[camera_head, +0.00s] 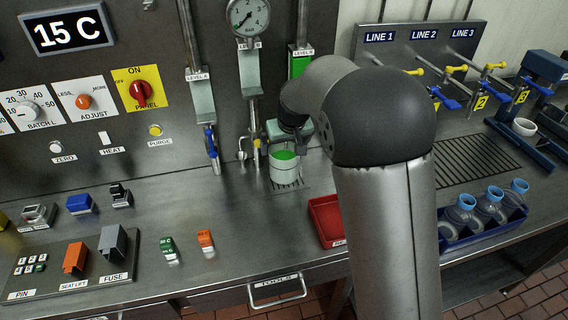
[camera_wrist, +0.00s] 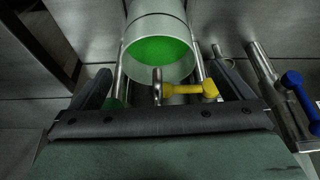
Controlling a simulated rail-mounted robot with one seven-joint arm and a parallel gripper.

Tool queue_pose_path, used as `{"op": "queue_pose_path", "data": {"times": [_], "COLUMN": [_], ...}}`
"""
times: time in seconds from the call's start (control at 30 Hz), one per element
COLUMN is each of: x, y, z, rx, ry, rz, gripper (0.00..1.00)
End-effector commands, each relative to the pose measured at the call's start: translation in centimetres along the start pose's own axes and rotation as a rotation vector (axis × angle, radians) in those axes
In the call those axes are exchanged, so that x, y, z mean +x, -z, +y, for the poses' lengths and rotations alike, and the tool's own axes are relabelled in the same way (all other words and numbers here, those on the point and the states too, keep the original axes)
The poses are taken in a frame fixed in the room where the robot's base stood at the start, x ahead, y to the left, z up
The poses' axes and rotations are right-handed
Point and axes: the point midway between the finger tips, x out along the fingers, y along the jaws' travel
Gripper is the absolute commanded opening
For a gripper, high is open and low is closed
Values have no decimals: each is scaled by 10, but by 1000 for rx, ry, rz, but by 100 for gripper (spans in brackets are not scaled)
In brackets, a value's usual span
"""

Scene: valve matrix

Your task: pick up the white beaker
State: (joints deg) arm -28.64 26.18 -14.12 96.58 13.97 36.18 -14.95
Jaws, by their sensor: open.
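The white beaker (camera_head: 284,166) stands upright on a small drain grate below the middle gauge and the taps. Green contents show through its open top. In the wrist view the beaker (camera_wrist: 160,75) is ahead of my gripper, its opening facing the camera. My gripper (camera_wrist: 160,88) is open, with one dark finger on each side of the picture and the beaker lined up between them. No contact shows, and I cannot tell how deep the beaker sits between the fingers. In the head view my gripper (camera_head: 283,130) is just above and behind the beaker, partly hidden by my arm.
A yellow-handled tap (camera_wrist: 190,88) and a blue-handled valve (camera_wrist: 297,85) are close to my gripper. A red tray (camera_head: 325,222) lies right of the beaker. A blue rack of bottles (camera_head: 485,228) stands farther right.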

Motion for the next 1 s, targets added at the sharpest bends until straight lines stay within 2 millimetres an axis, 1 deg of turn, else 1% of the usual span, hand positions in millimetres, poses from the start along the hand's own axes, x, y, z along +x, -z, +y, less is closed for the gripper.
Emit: {"op": "queue_pose_path", "data": {"times": [0.1, 0.2, 0.3, 0.47, 0.57, 0.6, 0.67, 0.7, 0.73, 0.77, 0.8, 1.0], "x": [17, 26, 30, 30, 30, 30, 30, 30, 30, 29, 29, 29], "y": [-2, -2, -2, -2, -2, -2, -2, -2, -2, -1, -1, 0], "z": [2, 2, 2, 2, 2, 2, 2, 2, 2, 2, 2, 2], "rx": [0, 0, 0, 0, 0, 0, 0, 0, 0, 0, 0, 0], "ry": [-1, -1, 0, 0, 0, 0, 0, 0, 0, 0, 0, 0], "rz": [-2, -2, 1, 1, 1, 1, 1, 1, 1, 3, 3, 3], "gripper": [100, 100, 100, 100, 75, 64, 47, 36, 28, 23, 15, 15]}}
